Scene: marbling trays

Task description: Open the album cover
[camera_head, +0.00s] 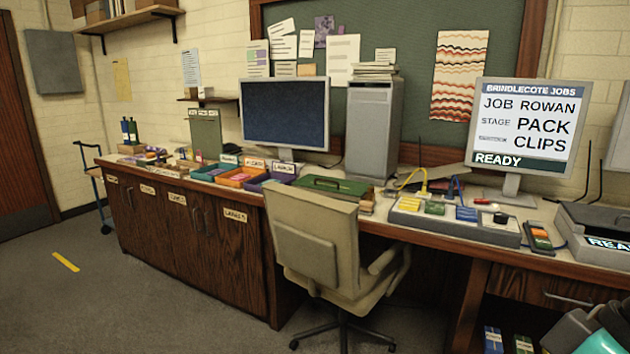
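I cannot make out anything that is clearly an album. A flat green case-like thing (335,186) with a dark handle-like strip lies closed on the desk behind the chair; I cannot tell whether it is the album. An upright dark-green board (205,136) with pale labels along its top stands on the left counter.
A beige office chair (322,247) stands before the desk. Coloured trays (238,176) line the left counter. A grey panel (455,228) with coloured blocks and a monitor (525,128) reading "PACK CLIPS" and "READY" are at right.

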